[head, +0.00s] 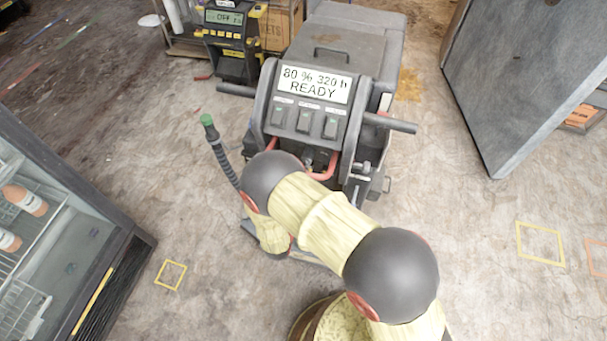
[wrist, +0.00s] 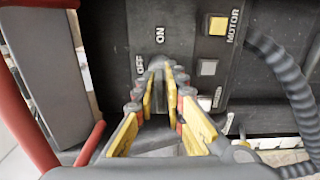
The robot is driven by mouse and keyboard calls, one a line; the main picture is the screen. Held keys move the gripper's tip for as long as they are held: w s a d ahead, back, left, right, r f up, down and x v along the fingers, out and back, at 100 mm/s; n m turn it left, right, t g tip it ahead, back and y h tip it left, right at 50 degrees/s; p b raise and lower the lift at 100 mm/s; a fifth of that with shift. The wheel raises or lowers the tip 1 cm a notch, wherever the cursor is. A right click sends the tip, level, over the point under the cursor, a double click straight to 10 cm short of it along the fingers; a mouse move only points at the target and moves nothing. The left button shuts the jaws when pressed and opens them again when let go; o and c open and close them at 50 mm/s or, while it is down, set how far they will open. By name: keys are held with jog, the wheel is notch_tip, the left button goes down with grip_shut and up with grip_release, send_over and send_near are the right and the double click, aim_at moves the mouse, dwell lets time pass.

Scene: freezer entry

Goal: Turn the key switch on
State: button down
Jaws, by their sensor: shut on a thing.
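The key switch (wrist: 157,61) is a small grey knob on a dark panel in the wrist view, with the labels ON and OFF beside it. My gripper (wrist: 161,82) has its yellow-padded fingers closed in around the key switch, one on each side. The fingers hide much of the switch, and its exact angle is hard to tell. The panel belongs to the grey floor machine (head: 310,110) in the head view, whose display (head: 315,84) reads "80 % 320 h READY". My arm hides the gripper and the switch there.
A yellow MOTOR button (wrist: 217,26) and a white button (wrist: 208,67) sit beside the switch. A ribbed hose (wrist: 285,75) and red bars (wrist: 22,115) flank the panel. In the head view, a glass-fronted freezer (head: 60,235) stands left and a grey door panel (head: 525,75) right.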

jog(key=shift+f+m, duration=0.1)
jog(key=shift+m, duration=0.3)
jog(key=c, duration=2)
grip_release()
jog(key=shift+o, duration=0.2)
jog(key=shift+s, duration=0.1)
jog(key=v, duration=1.2)
